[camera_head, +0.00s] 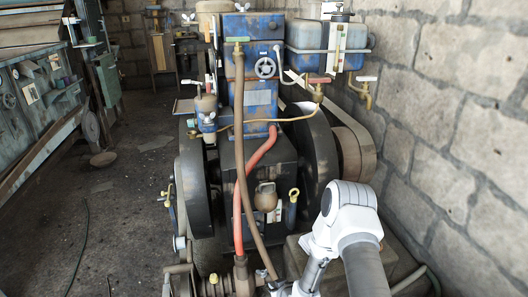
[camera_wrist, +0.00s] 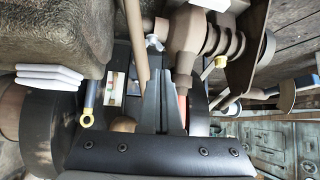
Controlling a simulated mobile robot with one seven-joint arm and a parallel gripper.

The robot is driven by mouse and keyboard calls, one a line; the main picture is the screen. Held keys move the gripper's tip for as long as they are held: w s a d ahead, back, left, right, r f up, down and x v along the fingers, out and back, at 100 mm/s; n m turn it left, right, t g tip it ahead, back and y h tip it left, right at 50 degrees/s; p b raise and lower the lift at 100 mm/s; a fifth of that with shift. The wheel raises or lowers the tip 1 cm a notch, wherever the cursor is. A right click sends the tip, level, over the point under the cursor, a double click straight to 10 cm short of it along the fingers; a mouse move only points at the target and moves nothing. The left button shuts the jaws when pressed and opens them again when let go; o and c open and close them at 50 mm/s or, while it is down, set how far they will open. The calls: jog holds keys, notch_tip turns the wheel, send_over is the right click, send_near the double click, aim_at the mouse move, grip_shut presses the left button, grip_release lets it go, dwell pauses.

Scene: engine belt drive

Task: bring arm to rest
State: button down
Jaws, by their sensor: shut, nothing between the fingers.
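My gripper (camera_wrist: 160,76) shows in the wrist view with its two grey fingers together and nothing between them. Its fingers point in toward the engine's parts, close to a brown hose (camera_wrist: 137,45); I cannot tell whether they touch it. In the head view my white and grey arm is folded at the lower right, in front of the engine (camera_head: 262,150). The gripper end there is low, near the bottom edge, and mostly cut off or hidden by the arm.
A red hose (camera_head: 246,190) and a brown hose (camera_head: 239,130) run down the engine's front. A stone wall (camera_head: 450,130) is close on the right. A workbench (camera_head: 40,100) stands left, with open floor (camera_head: 125,215) between.

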jog(key=w+d+r+g+h, duration=0.1)
jog(key=d+r, duration=0.2)
jog(key=r, duration=1.1)
jog(key=d+r+h, duration=0.1)
jog(key=d+r, duration=0.2)
jog(key=r, duration=1.2)
jog(key=s+d+r+m+h, duration=0.1)
jog(key=s+d+r+m, duration=0.1)
jog(key=s+r, duration=0.55)
jog(key=s+d+r+m+g, duration=0.1)
jog(key=s+r, duration=0.5)
jog(key=s, duration=0.5)
jog(key=s+d+r+m+g, duration=0.1)
jog(key=s+r, duration=0.6)
jog(key=s, duration=0.4)
notch_tip(320, 180, up, 18)
jog(key=p, duration=1.8)
jog(key=shift+w+a+f, duration=0.25)
jog(key=shift+a, duration=0.1)
